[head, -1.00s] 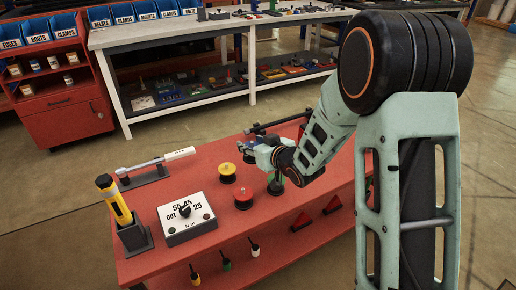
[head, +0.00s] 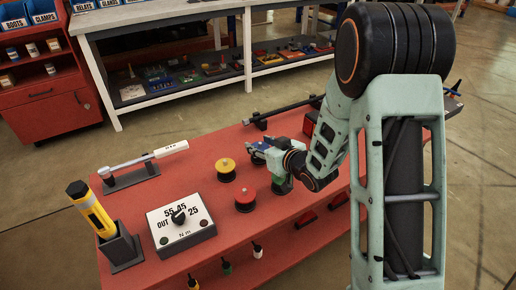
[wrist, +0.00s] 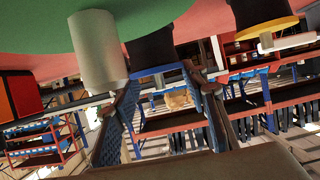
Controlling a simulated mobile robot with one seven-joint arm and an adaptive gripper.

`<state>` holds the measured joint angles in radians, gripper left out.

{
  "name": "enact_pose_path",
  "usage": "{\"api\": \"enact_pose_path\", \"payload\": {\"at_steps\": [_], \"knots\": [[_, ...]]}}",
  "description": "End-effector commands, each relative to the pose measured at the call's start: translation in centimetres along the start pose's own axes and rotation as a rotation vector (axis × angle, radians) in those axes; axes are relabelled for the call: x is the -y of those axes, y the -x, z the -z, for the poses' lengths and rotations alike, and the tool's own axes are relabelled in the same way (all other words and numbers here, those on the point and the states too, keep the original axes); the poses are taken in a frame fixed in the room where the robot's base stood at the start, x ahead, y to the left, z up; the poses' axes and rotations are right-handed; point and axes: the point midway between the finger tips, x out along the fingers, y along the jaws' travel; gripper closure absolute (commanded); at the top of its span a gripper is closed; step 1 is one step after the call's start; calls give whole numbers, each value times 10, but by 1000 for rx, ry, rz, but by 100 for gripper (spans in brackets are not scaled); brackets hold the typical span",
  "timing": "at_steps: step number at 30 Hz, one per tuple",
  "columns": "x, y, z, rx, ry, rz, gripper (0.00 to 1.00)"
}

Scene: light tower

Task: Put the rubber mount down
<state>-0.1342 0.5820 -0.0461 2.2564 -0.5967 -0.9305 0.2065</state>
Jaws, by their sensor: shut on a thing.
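My gripper (head: 262,152) is low over the red bench, at its far side. In the wrist view my gripper (wrist: 160,75) has its fingertips close on a short black cylinder, which I take as the rubber mount (wrist: 153,48). The green piece also shows below my gripper in the head view (head: 283,184). Whether the mount touches the green piece or the bench is unclear.
A red-topped spool (head: 246,193) and a yellow-topped spool (head: 226,165) stand left of my gripper. A dial box (head: 180,222), a yellow torch in a holder (head: 92,210) and a wrench on a stand (head: 135,172) are further left. A dark bar (head: 285,108) lies behind.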

Motion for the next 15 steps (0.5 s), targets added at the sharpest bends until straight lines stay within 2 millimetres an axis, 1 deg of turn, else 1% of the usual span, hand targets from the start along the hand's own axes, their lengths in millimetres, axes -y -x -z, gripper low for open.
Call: {"api": "enact_pose_path", "payload": {"at_steps": [1,3,11,14,15], "knots": [[-1,-2,-12,-1,0,0,90],[-2,-2,-16,-3,0,0,90],[-2,0,-15,-3,1,1,90],[-2,-2,-18,-3,1,0,90],[-2,-1,-17,-2,0,1,55]]}}
